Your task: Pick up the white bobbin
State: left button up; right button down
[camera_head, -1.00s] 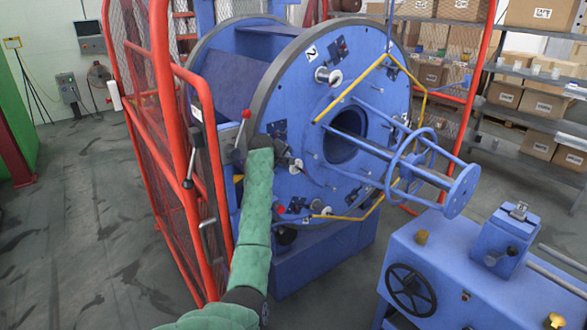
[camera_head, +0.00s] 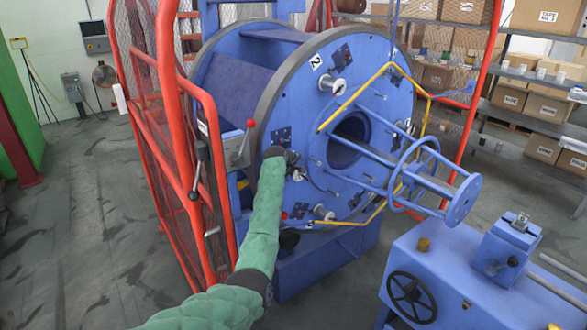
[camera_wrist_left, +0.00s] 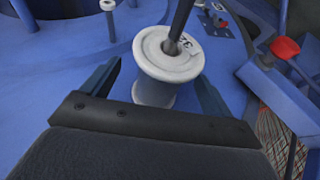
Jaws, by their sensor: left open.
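The white bobbin (camera_wrist_left: 160,90) sits on a dark spindle on the blue disc, with its round flange and a small dark number facing the camera in the left wrist view. My left gripper (camera_wrist_left: 157,72) is open, with one blue finger on each side of the bobbin. A gap shows beside the bobbin at both fingers. In the head view my left gripper (camera_head: 288,158) is at the disc's left part, next to this bobbin (camera_head: 298,174), which is small and partly hidden there. My right gripper is not in view.
A red-knobbed lever (camera_head: 246,140) and red mesh guard (camera_head: 160,130) stand close left of my arm. A blue shaft frame (camera_head: 420,180) juts out right. A blue bench (camera_head: 470,270) stands front right.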

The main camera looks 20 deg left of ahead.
pick_arm(q)
jog(key=shift+w+f, duration=0.25)
jog(key=shift+f, duration=0.1)
jog(key=shift+r, duration=0.15)
jog(key=c, duration=1.5)
